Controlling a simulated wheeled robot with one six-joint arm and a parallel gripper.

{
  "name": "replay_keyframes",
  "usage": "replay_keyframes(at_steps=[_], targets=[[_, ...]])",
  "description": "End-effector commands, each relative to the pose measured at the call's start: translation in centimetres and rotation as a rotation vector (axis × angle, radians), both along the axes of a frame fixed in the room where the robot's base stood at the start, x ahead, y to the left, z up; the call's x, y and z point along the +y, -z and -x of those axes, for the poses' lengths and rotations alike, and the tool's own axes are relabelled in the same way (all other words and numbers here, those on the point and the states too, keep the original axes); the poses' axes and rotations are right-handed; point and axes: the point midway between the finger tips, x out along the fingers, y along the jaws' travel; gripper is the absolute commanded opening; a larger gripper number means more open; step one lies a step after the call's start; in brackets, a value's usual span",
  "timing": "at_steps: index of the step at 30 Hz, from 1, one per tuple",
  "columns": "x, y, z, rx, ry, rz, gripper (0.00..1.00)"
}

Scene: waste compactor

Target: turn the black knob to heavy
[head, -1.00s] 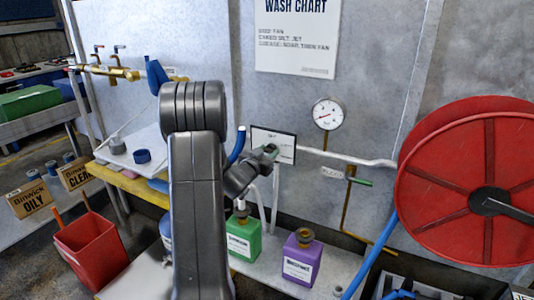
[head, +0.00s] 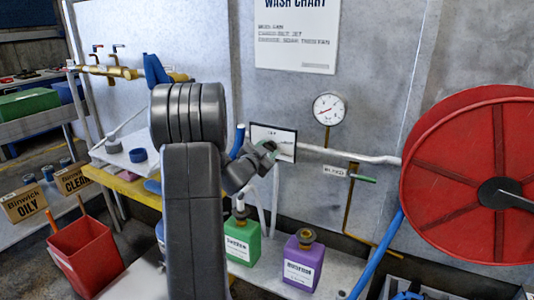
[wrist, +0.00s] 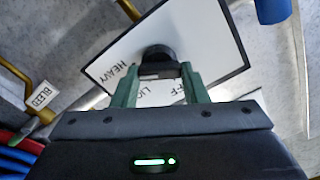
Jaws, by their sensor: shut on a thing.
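The black knob (wrist: 158,56) is on a white panel with a dark border (wrist: 210,38), in the wrist view. My gripper (wrist: 157,73) has its two green fingers on either side of the knob and is shut on it. The word HEAVY (wrist: 123,68) is printed left of the knob. Parts of two more labels, "LI" and "FF", show between and below the fingers. In the head view my gripper (head: 269,150) is at the panel (head: 286,138) and hides the knob. Which label the knob points to I cannot tell.
A white pipe (head: 345,156) runs right from the panel towards a red hose reel (head: 440,215). A valve with a green handle (head: 362,179) and a BLEED tag is below it. Green (head: 243,243) and purple (head: 303,265) jugs stand on the shelf under the panel.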

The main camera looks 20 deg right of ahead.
Motion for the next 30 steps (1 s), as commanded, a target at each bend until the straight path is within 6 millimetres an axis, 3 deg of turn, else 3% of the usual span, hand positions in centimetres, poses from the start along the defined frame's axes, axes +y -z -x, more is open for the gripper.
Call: replay_keyframes(at_steps=[3, 4, 7, 20, 30], targets=[[0.0, 0.0, 0.0, 0.0, 0.0, -0.002, 0.17], [0.0, 0.0, 0.0, 0.0, 0.0, -0.002, 0.42], [0.0, 0.0, 0.0, 0.0, -0.001, -0.001, 0.62], [0.9, 0.0, 0.7, 0.002, -0.002, 0.0, 0.62], [6.4, 0.0, 5.6, 0.001, -0.004, 0.0, 0.62]])
